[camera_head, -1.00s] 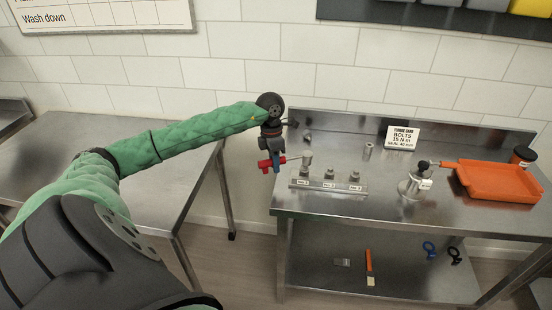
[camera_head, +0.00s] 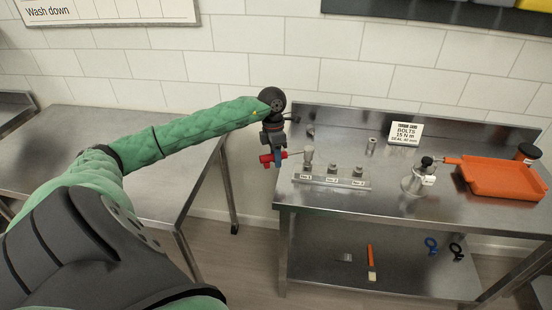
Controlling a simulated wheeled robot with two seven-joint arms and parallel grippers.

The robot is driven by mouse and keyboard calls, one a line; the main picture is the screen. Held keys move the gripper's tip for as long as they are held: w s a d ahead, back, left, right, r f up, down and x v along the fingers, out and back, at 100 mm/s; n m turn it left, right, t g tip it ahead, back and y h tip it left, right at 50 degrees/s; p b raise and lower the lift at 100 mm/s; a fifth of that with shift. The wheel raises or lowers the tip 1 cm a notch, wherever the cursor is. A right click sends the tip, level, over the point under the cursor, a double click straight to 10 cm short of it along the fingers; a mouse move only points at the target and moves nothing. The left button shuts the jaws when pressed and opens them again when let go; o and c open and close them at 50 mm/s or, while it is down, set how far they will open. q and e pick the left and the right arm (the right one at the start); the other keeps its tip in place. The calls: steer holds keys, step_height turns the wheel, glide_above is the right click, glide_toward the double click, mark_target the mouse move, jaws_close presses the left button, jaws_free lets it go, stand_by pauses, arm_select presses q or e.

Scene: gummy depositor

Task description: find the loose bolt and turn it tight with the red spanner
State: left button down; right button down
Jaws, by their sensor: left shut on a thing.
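My left gripper (camera_head: 277,157) points down at the left end of the right steel table and is shut on the red spanner (camera_head: 265,159). The spanner's red handle pokes out left of the fingers. Its thin shaft reaches right to the first bolt (camera_head: 308,153), at the left end of a metal bar (camera_head: 345,183). That bolt stands taller than the second bolt (camera_head: 333,168) and third bolt (camera_head: 358,171). Whether the spanner's end is seated on the bolt is too small to tell. My right gripper is out of view.
A torque sign (camera_head: 405,134) and a small metal cylinder (camera_head: 371,145) stand behind the bar. Right of it are a metal device with a black knob (camera_head: 414,180), an orange tray (camera_head: 497,182) and a dark-lidded jar (camera_head: 527,152). The left table (camera_head: 110,135) is bare.

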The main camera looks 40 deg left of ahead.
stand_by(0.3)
arm_select(q)
steer(key=shift+f+b, duration=0.95)
steer(key=shift+f, duration=0.05)
steer(key=shift+a+r, duration=0.1)
